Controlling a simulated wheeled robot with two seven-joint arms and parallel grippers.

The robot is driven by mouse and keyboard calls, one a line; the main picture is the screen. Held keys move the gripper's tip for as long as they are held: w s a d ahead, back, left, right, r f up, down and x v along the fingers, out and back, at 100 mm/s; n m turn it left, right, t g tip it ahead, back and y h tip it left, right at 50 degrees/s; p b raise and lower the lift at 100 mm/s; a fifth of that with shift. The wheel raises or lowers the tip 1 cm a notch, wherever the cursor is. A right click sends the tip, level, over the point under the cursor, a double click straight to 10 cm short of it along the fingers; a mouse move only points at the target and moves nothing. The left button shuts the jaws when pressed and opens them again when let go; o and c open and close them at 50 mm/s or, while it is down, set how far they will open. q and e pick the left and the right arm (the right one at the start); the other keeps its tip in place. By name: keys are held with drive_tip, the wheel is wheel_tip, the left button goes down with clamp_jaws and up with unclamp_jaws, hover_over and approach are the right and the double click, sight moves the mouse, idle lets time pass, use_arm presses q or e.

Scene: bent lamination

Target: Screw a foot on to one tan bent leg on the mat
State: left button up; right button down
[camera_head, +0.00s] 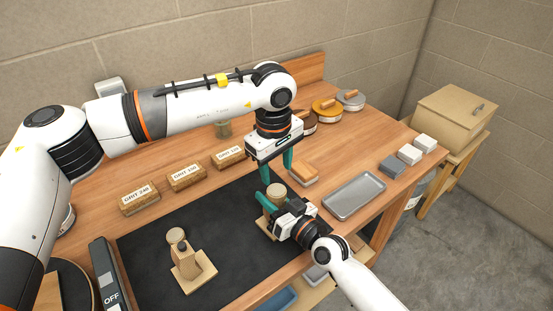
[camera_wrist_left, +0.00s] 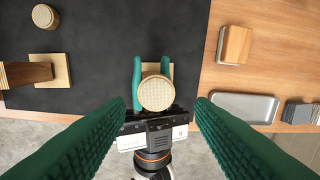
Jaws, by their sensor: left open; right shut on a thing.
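My left gripper (camera_head: 277,166) is open and points down, just above a round tan foot (camera_head: 277,190). In the left wrist view this foot (camera_wrist_left: 157,92) lies between and beyond the open fingers. It sits on top of a tan bent leg (camera_head: 265,224), mostly hidden by my right gripper (camera_head: 268,205). The right gripper is shut on this leg below the foot, one green finger on each side. I cannot tell how tightly the foot is seated. A second tan leg (camera_head: 187,268) stands on the black mat (camera_head: 140,270), with another round foot (camera_head: 175,236) behind it.
Sanding blocks (camera_head: 186,177) line the mat's back. A tan-topped block (camera_head: 304,174) and a grey tray (camera_head: 354,195) lie to the right, with grey and white blocks (camera_head: 410,154) beyond. Round tins (camera_head: 326,108) stand at the back. The mat between the legs is clear.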

sight(277, 191)
use_arm(q)
drive_tip(key=n, duration=0.5)
drive_tip(key=shift+r, duration=0.25)
drive_tip(key=n, duration=0.5)
drive_tip(key=shift+r, duration=0.25)
drive_tip(key=n, duration=0.7)
drive_tip(key=shift+r+g, duration=0.3)
drive_tip(key=shift+f, duration=4)
drive_tip(key=shift+c, duration=0.2)
drive_tip(key=c, duration=0.8)
drive_tip(key=o, duration=1.2)
drive_tip(key=shift+r, duration=0.1)
